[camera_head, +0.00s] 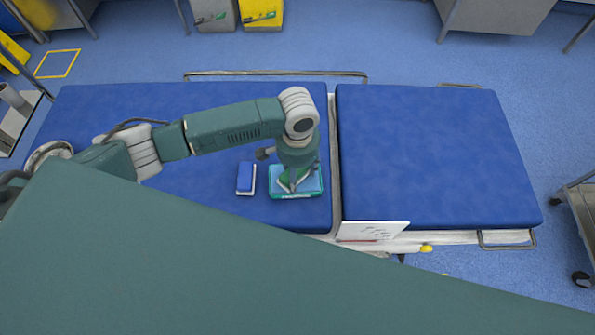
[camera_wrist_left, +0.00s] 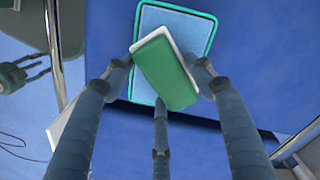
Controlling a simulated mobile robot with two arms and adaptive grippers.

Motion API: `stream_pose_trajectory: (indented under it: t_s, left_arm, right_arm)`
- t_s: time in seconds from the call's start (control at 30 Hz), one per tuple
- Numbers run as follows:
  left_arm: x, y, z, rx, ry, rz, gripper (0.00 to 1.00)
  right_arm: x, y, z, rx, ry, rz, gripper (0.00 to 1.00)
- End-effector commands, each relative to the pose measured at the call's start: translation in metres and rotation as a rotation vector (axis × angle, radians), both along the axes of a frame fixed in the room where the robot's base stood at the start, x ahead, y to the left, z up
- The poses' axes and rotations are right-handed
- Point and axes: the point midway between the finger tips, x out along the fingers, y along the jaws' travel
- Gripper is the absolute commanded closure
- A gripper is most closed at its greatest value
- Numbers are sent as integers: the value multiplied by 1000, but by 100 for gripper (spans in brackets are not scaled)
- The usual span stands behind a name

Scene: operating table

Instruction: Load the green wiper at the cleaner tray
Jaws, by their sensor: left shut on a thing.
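The green wiper (camera_wrist_left: 165,75) has a green top and a white layer beneath. In the left wrist view it sits between the fingers of my left gripper (camera_wrist_left: 163,88), tilted against the tray's edges. My left gripper (camera_head: 293,183) is shut on it, pointing down over the tray in the head view. The cleaner tray (camera_head: 313,183) is light blue with a teal rim and lies on the blue table pad. The tray also shows behind the wiper in the left wrist view (camera_wrist_left: 186,19). I cannot tell whether the wiper touches the tray floor.
A blue and white block (camera_head: 246,178) lies just left of the tray. The right table pad (camera_head: 430,155) is bare, beyond a gap between the pads. A white sheet (camera_head: 373,230) is at the table's front edge. Metal rails (camera_head: 275,73) run along the back.

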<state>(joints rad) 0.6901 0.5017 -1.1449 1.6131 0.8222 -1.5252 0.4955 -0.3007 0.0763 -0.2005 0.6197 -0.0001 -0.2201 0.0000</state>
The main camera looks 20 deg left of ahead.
Motion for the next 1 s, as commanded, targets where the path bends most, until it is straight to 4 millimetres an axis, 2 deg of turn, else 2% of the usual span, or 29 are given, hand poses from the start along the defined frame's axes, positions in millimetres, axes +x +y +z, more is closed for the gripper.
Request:
stream_pose_trajectory:
  t_s: [1.0]
  left_arm:
    - [0,0,-6,-1,0,0,66]
  right_arm:
    - [1,-5,0,-5,-1,2,55]
